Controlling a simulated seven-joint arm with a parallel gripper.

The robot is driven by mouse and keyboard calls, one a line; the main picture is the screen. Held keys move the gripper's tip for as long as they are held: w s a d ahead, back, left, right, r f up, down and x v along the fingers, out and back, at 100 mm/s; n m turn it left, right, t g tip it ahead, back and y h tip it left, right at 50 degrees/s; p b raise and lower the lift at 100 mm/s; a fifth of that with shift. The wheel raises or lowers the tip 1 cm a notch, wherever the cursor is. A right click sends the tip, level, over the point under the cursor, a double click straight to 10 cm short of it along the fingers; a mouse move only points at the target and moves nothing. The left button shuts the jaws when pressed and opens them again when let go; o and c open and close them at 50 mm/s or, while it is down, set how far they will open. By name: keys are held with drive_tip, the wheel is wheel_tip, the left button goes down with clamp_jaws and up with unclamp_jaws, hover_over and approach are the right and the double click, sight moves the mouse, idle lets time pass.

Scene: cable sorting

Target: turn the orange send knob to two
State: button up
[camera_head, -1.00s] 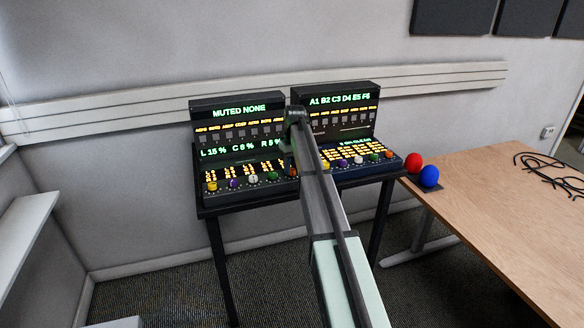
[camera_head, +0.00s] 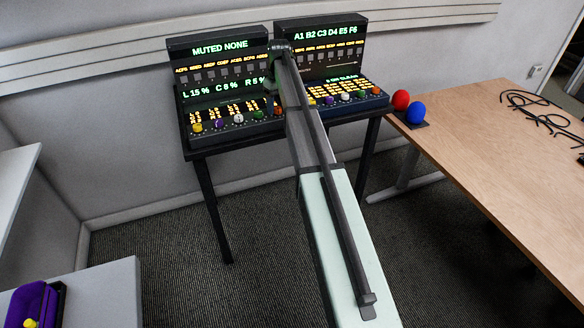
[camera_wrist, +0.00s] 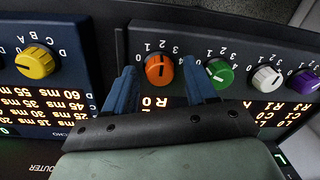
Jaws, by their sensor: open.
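The orange send knob (camera_wrist: 159,70) shows in the wrist view, which sees the panel upside down. The right finger lies between the orange knob and the green knob (camera_wrist: 219,72). In the head view the orange knob (camera_head: 278,112) peeps out beside my arm, at the right end of the left console (camera_head: 222,60). My arm hides the fingers there.
White (camera_wrist: 267,78) and purple (camera_wrist: 303,82) knobs follow in the same row. A yellow knob (camera_wrist: 35,62) sits on the neighbouring panel. The right console (camera_head: 322,58) stands close by. A wooden table (camera_head: 500,170) with red (camera_head: 400,99) and blue (camera_head: 415,112) balls is to the right.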

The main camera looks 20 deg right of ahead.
drive_tip(key=n, duration=0.6)
wheel_tip(320, 180, up, 13)
drive_tip(key=s+d+f+n+y, duration=0.1)
drive_tip(key=s+d+f, duration=0.2)
drive_tip(key=s+f, duration=0.35)
drive_tip(key=s+d+f, duration=0.2)
drive_tip(key=s+f, duration=0.2)
drive_tip(key=f, duration=0.5)
drive_tip(key=s+a+f+m, duration=0.1)
drive_tip(key=s+a+f, duration=0.1)
drive_tip(key=f, duration=0.5)
drive_tip(key=s+a+f+g, duration=0.1)
drive_tip(key=s+a+f, duration=0.1)
drive_tip(key=s+f, duration=0.3)
drive_tip(key=s+a+f+m, duration=0.1)
drive_tip(key=s+a+f, duration=0.1)
drive_tip(key=f, duration=0.6)
drive_tip(key=shift+s+f+m+g+y, duration=0.3)
drive_tip(key=shift+s+f+g, duration=0.1)
drive_tip(key=shift+s, duration=0.4)
